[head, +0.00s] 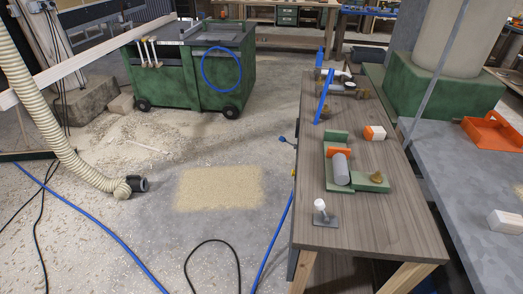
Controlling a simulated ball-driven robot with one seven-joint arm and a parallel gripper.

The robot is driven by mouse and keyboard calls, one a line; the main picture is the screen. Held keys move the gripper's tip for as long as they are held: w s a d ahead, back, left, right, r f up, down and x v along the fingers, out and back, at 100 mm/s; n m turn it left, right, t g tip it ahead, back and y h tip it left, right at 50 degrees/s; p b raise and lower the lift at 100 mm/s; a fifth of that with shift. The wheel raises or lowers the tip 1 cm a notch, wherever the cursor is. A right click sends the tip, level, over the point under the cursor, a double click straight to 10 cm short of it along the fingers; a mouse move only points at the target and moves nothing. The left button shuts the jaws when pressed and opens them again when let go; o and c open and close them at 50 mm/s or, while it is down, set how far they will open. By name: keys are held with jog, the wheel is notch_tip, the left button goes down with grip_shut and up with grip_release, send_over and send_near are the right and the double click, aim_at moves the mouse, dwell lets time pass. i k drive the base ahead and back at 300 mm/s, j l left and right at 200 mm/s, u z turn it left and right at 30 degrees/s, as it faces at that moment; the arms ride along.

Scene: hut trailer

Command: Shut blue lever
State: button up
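A long blue lever (324,97) shows at the far left part of the wooden workbench (382,219). It slants from a pipe fitting (348,86) down toward the near left. A second, shorter blue piece (320,57) stands upright just behind it, near a white part at the bench's far end. A small dark blue piece (283,138) sticks out from the bench's left side. Whether any of these is open or shut is too small to tell. My gripper is not in view.
On the bench are a green fixture with a grey cylinder (341,169), an orange-and-white block (374,133) and a white-knobbed stand (321,211). A green wheeled cabinet (160,80) stands at the back left. Hoses and cables cross the floor; sawdust (218,188) lies left of the bench.

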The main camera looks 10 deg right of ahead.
aim_at(282, 139)
jog(key=i+j+z, duration=0.1)
jog(key=i+j, duration=0.2)
jog(key=i+j+u, duration=0.2)
jog(key=i+u, duration=0.25)
jog(key=i, duration=0.15)
jog(key=i+z, duration=0.3)
jog(key=i+l, duration=0.45)
